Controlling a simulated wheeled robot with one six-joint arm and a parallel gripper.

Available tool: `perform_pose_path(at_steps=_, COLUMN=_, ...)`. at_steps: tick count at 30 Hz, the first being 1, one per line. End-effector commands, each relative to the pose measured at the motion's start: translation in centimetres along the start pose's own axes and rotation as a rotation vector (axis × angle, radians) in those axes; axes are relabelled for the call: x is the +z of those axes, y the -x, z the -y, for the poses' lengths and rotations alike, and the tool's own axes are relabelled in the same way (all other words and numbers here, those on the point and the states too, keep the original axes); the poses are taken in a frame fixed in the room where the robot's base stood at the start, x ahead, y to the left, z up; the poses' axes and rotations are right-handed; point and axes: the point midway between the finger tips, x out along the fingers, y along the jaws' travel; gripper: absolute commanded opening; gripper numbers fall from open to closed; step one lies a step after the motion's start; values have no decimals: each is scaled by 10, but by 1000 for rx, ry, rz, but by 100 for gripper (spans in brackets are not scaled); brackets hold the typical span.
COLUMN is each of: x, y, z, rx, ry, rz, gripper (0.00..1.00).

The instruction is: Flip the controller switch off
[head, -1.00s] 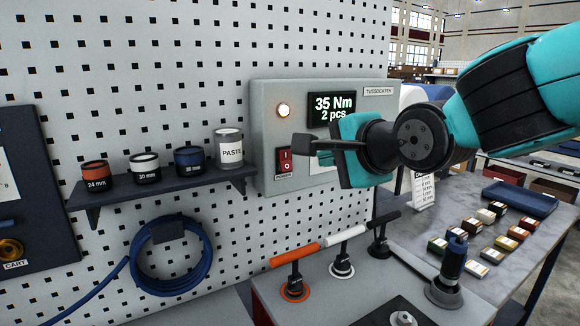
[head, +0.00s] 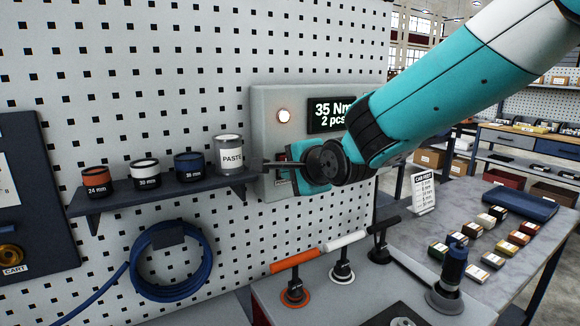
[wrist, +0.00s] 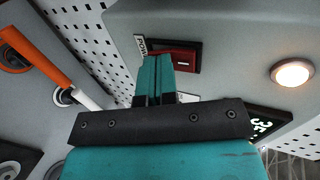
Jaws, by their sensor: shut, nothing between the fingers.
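The grey controller box (head: 268,105) is mounted on the pegboard. Its round lamp (head: 283,116) glows, and its display (head: 326,112) reads "35 Nm 2 pcs". The lamp also glows in the wrist view (wrist: 292,73). The red switch (wrist: 184,60) sits in a dark frame on the box face in the wrist view; my fingers cover one side of it. In the head view my gripper mostly hides the switch. My gripper (head: 266,165) is shut and empty, its tips at the switch. The wrist view shows the closed fingertips (wrist: 155,62) overlapping the switch; contact cannot be told.
A shelf (head: 150,193) with small pots and a paste can (head: 229,155) stands just left of the box. Below are upright tools with orange, white and black handles (head: 295,260). A bench (head: 450,215) with small boxes is at the right.

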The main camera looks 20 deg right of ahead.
Motion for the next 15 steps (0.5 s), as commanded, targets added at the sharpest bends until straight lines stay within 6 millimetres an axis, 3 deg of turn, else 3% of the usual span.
perform_pose_path(at_steps=15, x=0, y=-6, z=-4, rx=-13, ry=0, rz=0, gripper=0)
